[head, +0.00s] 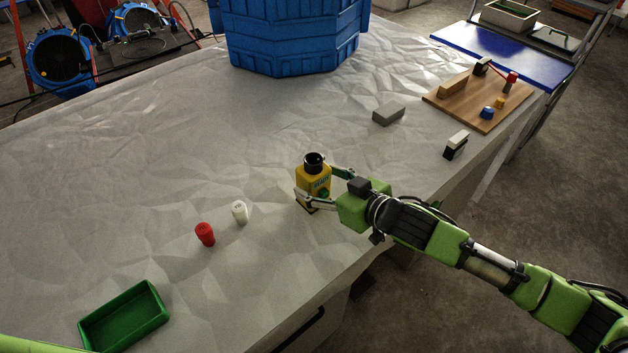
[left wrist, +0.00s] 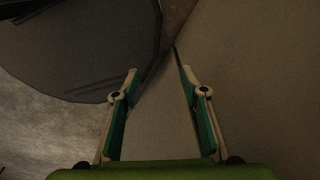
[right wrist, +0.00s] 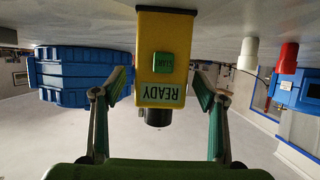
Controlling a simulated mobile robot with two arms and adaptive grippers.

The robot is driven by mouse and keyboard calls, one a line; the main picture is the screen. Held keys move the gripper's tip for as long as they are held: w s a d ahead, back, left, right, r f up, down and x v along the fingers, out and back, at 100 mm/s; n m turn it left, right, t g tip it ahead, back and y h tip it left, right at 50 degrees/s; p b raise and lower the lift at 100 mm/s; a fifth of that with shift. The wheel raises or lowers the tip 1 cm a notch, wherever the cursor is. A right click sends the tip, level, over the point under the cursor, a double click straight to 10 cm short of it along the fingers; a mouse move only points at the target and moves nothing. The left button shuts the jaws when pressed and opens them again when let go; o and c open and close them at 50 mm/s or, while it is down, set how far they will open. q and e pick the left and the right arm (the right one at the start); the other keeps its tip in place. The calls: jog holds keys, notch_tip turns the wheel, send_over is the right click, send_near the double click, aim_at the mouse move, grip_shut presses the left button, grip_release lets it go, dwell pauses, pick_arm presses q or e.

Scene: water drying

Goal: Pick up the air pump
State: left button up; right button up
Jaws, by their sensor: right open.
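The air pump (head: 314,181) is a yellow box with a black round top and a green button, upright on the grey table. In the right wrist view it appears upside down (right wrist: 165,30), with a READY label and a green START button. My right gripper (head: 318,180) is open, with one finger on each side of the pump; gaps show between the fingers and the box in the right wrist view (right wrist: 160,84). My left gripper (left wrist: 158,82) is open and empty in the left wrist view, away from the pump.
A green tray (head: 124,318) is at the lower left. A blue tub (head: 290,35) stands behind. A grey block (head: 389,113) and a wooden board (head: 455,108) are at right.

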jog(key=shift+x, duration=1.5)
jog(key=shift+s, duration=0.1)
jog(key=c, duration=1.3)
jog(key=shift+r, duration=0.15)
